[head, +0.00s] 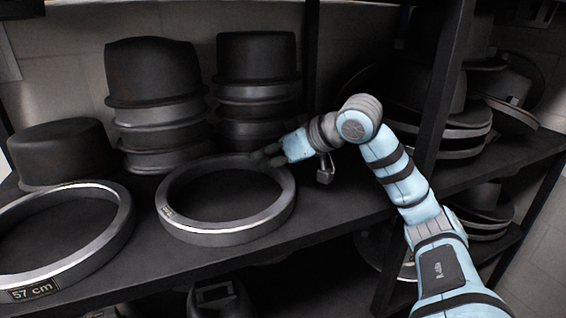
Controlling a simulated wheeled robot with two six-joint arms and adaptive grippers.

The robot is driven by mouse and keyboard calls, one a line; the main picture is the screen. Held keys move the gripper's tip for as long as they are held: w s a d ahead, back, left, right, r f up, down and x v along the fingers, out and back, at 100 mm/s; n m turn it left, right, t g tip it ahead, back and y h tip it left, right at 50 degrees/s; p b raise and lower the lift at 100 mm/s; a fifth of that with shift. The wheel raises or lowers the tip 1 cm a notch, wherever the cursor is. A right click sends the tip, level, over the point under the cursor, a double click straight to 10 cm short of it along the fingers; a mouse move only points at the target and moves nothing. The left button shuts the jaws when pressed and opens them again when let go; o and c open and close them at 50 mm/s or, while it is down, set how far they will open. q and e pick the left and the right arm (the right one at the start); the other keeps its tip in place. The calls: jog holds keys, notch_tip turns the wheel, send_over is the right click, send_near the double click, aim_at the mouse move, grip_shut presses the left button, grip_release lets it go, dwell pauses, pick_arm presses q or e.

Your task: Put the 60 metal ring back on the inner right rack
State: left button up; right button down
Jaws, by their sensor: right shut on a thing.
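A grey metal ring (228,236) lies flat on the dark shelf in the middle of the head view. A small label sits on its left side, too small to read surely. My right gripper (270,156) reaches in from the right and is shut on the far right part of this ring's rim. A second metal ring (119,235), labelled 57 cm, lies on the shelf at the left, apart from the first. My left gripper is not in view.
The shelf (330,205) holds stacked black hat blocks (155,75) and (257,60) behind the rings. A dark upright post (440,90) stands beside my right arm. More hat forms (455,130) fill the right bay, and others sit below.

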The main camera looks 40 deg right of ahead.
jog(key=shift+f, duration=0.2)
jog(key=shift+s, duration=0.15)
jog(key=c, duration=1.4)
grip_release()
jog(key=shift+s+r, duration=0.1)
jog(key=shift+s, duration=0.05)
jog(key=shift+c, duration=0.2)
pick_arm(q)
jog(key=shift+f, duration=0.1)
pick_arm(e)
jog(key=shift+d, duration=0.15)
pick_arm(q)
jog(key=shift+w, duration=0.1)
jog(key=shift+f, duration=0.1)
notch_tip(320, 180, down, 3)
jog(key=b, duration=0.2)
jog(key=shift+b, duration=0.4)
pick_arm(e)
jog(key=v, duration=1.1)
jog(key=shift+s+r, duration=0.3)
